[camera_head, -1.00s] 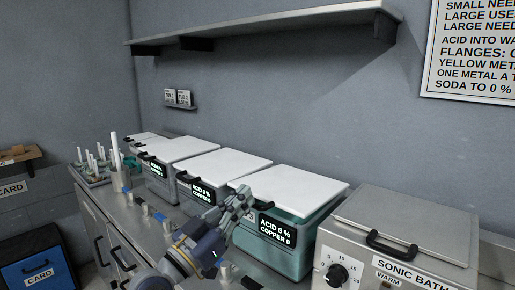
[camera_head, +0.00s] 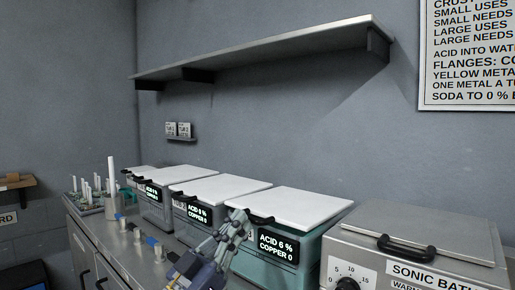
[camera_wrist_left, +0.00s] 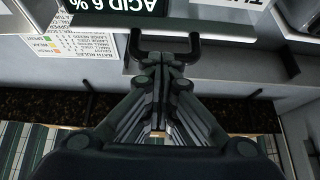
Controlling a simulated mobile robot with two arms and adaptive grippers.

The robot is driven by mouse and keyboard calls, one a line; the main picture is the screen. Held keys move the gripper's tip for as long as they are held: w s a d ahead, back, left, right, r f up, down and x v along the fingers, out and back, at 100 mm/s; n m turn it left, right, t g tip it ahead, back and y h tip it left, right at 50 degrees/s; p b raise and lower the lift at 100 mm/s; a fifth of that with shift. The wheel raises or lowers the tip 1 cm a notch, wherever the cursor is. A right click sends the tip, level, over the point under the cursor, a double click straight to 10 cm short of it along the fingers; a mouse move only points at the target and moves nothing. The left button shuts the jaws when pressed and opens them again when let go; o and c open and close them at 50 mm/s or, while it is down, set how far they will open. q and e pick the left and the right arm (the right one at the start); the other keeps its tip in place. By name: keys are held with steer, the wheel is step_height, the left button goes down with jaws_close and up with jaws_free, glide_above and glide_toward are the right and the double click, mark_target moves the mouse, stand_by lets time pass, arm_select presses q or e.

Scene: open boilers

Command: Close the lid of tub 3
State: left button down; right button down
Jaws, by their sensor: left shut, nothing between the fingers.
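The nearest tub (camera_head: 275,272) is teal, with a black display reading acid 6 %, copper 0. Its white lid (camera_head: 292,205) lies flat across the top, with a black handle at its front left. No tub number is readable, so I cannot tell which is tub 3. My left gripper (camera_head: 240,217) is shut and empty at that tub's front left corner, overlapping the handle's end. In the left wrist view, my fingertips (camera_wrist_left: 162,62) are at the black handle (camera_wrist_left: 165,42); whether they touch it is unclear. My right gripper is not in view.
More tubs with flat white lids, one lid here (camera_head: 220,188), stand in a row to the left. A metal sonic bath (camera_head: 420,240) stands at right. A shelf (camera_head: 260,58) is on the wall above.

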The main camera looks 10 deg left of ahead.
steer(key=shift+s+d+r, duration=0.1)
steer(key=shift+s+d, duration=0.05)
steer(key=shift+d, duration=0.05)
